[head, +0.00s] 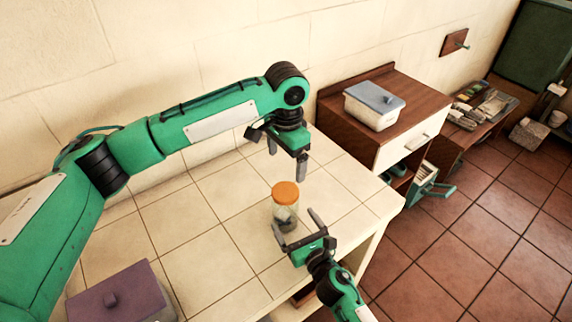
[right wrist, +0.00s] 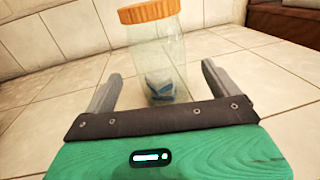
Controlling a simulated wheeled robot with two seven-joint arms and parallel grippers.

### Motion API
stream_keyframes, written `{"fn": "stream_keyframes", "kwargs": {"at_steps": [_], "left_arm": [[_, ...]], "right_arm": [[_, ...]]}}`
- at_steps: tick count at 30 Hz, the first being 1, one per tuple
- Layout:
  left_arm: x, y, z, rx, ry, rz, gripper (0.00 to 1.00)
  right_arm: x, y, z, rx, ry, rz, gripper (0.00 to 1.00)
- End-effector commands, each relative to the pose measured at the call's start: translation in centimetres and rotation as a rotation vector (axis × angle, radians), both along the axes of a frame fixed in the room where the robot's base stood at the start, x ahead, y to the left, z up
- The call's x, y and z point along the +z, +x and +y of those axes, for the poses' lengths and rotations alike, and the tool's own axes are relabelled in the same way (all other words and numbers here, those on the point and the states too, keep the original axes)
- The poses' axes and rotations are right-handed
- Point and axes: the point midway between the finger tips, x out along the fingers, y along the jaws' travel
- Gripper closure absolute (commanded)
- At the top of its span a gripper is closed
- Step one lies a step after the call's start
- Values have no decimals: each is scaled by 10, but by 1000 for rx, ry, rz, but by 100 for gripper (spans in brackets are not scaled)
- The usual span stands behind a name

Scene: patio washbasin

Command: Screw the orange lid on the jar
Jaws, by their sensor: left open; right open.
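The clear jar (head: 285,213) stands upright on the tiled counter, with something dark and bluish inside near its bottom. The orange lid (head: 286,192) sits on top of the jar; I cannot tell how tightly. In the right wrist view the jar (right wrist: 158,60) is straight ahead with the lid (right wrist: 150,11) at the top edge. My right gripper (head: 296,228) is open, low over the counter, its two fingers pointing at the jar from the near side. My left gripper (head: 286,158) is open and empty, pointing down, above and behind the lid, apart from it.
A purple-lidded box (head: 118,296) stands at the counter's near left. A wooden cabinet (head: 420,98) to the right bears a white container with a blue lid (head: 374,104). The tiled wall runs behind. The counter around the jar is clear.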

Motion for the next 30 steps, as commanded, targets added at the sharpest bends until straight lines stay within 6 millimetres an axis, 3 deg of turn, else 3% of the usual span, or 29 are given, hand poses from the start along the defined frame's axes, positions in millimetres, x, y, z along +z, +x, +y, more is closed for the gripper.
{"fn": "stream_keyframes", "kwargs": {"at_steps": [4,10,30], "left_arm": [[-10,0,0,0,0,0,10],[-15,0,0,0,0,0,10],[-16,0,0,0,0,0,10]], "right_arm": [[-3,-28,-14,2,-1,0,8],[-1,-48,-24,0,1,0,8],[0,-53,-26,0,0,0,8]]}}
